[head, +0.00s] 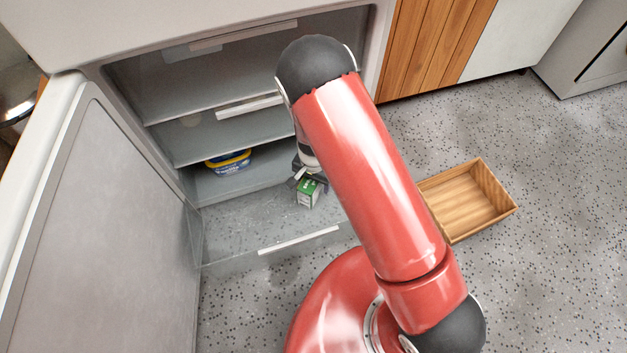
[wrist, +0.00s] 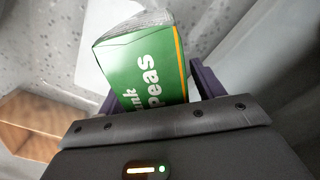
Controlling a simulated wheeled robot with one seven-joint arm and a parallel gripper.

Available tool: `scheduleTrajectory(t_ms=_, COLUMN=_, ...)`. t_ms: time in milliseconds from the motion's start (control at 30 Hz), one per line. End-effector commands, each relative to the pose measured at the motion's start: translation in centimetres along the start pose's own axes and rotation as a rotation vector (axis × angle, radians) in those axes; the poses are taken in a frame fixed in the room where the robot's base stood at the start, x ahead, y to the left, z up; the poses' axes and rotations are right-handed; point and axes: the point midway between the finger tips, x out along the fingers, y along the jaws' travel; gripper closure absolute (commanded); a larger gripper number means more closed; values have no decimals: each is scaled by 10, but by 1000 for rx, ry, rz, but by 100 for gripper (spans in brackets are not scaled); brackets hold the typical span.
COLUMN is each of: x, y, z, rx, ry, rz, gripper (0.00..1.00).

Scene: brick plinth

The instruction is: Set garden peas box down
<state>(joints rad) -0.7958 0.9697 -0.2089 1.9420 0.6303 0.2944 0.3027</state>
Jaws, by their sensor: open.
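The garden peas box (head: 308,194) is a small green and white carton near the open front of the fridge, over the clear drawer (head: 298,240). In the wrist view the box (wrist: 150,75) shows its green printed side, tilted. My gripper (head: 309,179) is right at the box, at its upper end in the head view. In the wrist view my gripper (wrist: 157,90) is open, with a dark finger on each side of the box. I cannot tell whether the fingers touch it. The underside of the box is hidden, so I cannot tell what it rests on.
A blue and yellow tub (head: 229,163) stands on a low shelf inside the fridge. The open fridge door (head: 110,215) borders the left side. A wooden tray (head: 465,200) lies on the speckled floor to the right, with clear floor around it.

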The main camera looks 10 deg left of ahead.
Motion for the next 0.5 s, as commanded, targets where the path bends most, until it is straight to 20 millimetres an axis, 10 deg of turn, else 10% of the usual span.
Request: scheduleTrajectory(t_ms=500, x=-73, y=-1, z=0, rx=0, ry=3, rz=-4, gripper=33)
